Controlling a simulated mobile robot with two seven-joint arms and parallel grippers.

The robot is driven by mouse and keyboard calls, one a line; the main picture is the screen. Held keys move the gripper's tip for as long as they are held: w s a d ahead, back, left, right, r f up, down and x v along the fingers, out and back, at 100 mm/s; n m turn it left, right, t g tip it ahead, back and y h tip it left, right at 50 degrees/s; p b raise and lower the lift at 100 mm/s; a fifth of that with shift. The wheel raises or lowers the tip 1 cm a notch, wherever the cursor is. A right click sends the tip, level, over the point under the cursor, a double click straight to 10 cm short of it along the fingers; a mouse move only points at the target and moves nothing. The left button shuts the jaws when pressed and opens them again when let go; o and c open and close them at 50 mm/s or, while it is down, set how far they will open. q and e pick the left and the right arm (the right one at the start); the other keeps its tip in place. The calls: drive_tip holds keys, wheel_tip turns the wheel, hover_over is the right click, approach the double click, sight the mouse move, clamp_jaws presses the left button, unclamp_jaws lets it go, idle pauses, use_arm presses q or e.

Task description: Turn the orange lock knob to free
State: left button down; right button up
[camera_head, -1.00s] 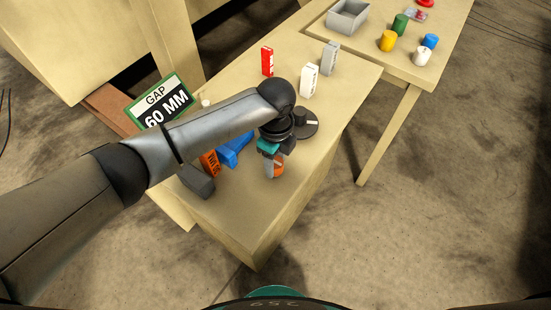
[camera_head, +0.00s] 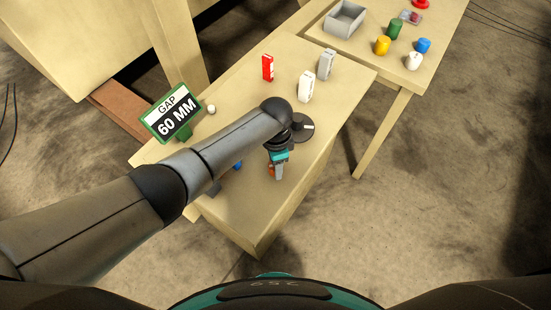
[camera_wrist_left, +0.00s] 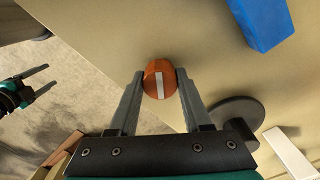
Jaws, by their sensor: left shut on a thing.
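The orange lock knob (camera_wrist_left: 159,66) is round with a white stripe across its face. In the left wrist view it sits between the two fingers of my left gripper (camera_wrist_left: 157,83), which is shut on it, one fingertip at each side. The stripe runs nearly upright in that view. In the head view my left gripper (camera_head: 278,173) is low over the near part of the bench and hides most of the knob (camera_head: 271,171). My right gripper (camera_wrist_left: 38,80) shows small at the left of the left wrist view, its fingers apart and empty over the floor.
A dark disc (camera_head: 306,124) with a white mark stands beside my wrist. A blue block (camera_wrist_left: 262,20) is near the knob. A green-framed "GAP 60 MM" sign (camera_head: 172,113) and red (camera_head: 267,67), white (camera_head: 306,87) and grey (camera_head: 326,64) blocks stand on the bench.

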use_arm(q)
drive_tip(key=n+p, duration=0.1)
drive_tip(key=n, duration=0.2)
drive_tip(key=shift+s+n+p, duration=0.1)
drive_tip(key=shift+n+p, duration=0.2)
drive_tip(key=shift+p, duration=0.05)
drive_tip(key=shift+n+p, duration=0.6)
drive_tip(key=shift+n, duration=1.2)
drive_tip(key=shift+c, duration=1.7)
unclamp_jaws()
